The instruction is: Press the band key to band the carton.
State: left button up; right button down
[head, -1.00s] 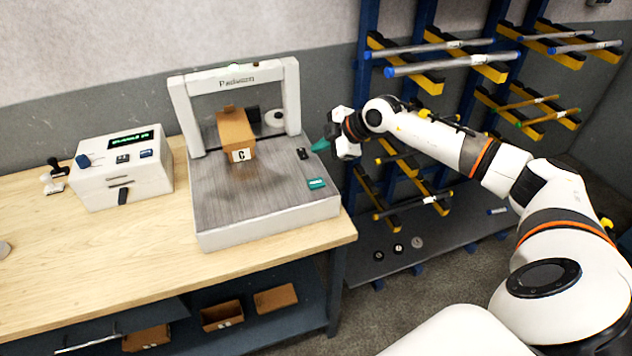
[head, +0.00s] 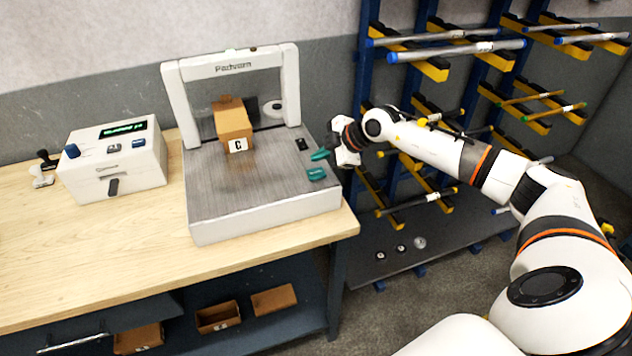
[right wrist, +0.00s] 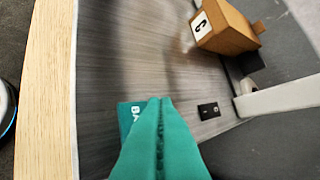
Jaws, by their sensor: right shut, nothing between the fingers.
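The carton (head: 234,125) is a small brown box with a white label marked C. It sits on the grey bed of the banding machine (head: 215,211), under its white arch, and also shows in the right wrist view (right wrist: 228,27). The band key (head: 316,174) is a teal key at the right front of the bed; in the right wrist view (right wrist: 126,113) its lettering is partly hidden by my fingers. My right gripper (head: 320,155) has teal fingers, shut and empty, just above and behind the band key in the head view. I cannot tell any contact. My left gripper is out of view.
A small black switch (head: 301,144) lies behind the band key. A white box with a green display (head: 115,170) stands left on the wooden bench (head: 110,247). A rack with bars (head: 455,51) stands right, behind my right arm. The bench front is clear.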

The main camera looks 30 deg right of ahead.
aim_at(312, 171)
notch_tip(312, 171, down, 2)
jog(key=shift+f+b, duration=0.1)
jog(key=shift+b, duration=0.2)
dwell(1.8)
jog(key=shift+f, duration=0.4)
jog(key=shift+f, duration=0.45)
dwell(0.6)
dwell(0.3)
jog(key=shift+r+p, duration=0.85)
jog(key=shift+p, duration=0.1)
